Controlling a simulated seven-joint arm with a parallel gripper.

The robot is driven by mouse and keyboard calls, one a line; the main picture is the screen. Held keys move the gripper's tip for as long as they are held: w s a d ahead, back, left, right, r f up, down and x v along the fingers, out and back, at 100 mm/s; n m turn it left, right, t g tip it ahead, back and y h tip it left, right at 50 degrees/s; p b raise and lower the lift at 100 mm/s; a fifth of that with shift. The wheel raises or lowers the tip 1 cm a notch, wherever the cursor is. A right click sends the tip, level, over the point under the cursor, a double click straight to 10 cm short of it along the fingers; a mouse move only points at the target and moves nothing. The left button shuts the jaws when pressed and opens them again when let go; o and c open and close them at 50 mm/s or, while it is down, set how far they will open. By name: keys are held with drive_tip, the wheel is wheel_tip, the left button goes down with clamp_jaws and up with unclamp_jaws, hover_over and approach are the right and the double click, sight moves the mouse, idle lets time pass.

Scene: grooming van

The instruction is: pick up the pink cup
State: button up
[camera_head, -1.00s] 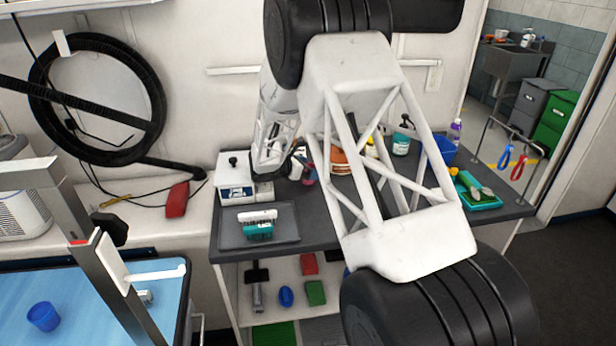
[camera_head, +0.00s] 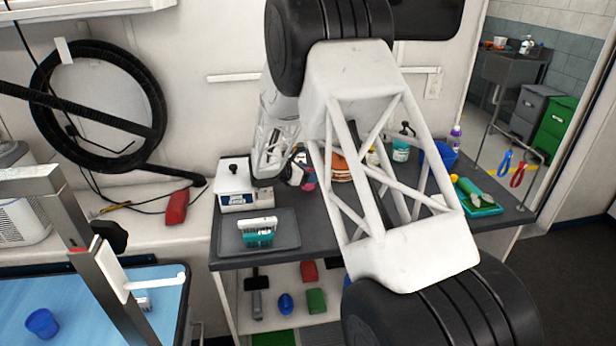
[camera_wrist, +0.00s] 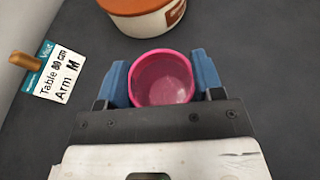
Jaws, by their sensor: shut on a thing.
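The pink cup (camera_wrist: 161,79) is round, with its open mouth facing the wrist camera. It sits between the two blue fingertips of my gripper (camera_wrist: 164,82), which are shut on its sides. In the head view a small pink patch of the cup (camera_head: 309,184) shows above the dark worktop, mostly hidden behind my arm. I cannot tell whether the cup's base touches the worktop.
An orange-and-white tub (camera_wrist: 146,15) stands close beyond the cup. A card with a wooden handle (camera_wrist: 58,72) lies to its left. On the dark worktop (camera_head: 317,227) are a white scale (camera_head: 232,200), a grey tray (camera_head: 289,241) and a teal bottle (camera_head: 402,148).

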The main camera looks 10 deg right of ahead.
drive_tip(key=shift+r, duration=0.4)
wheel_tip(320, 180, up, 2)
drive_tip(key=shift+r, duration=0.1)
drive_tip(key=s+r, duration=0.1)
drive_tip(key=s, duration=1.5)
drive_tip(key=shift+r, duration=0.15)
drive_tip(key=shift+d, duration=0.1)
drive_tip(key=shift+w, duration=0.1)
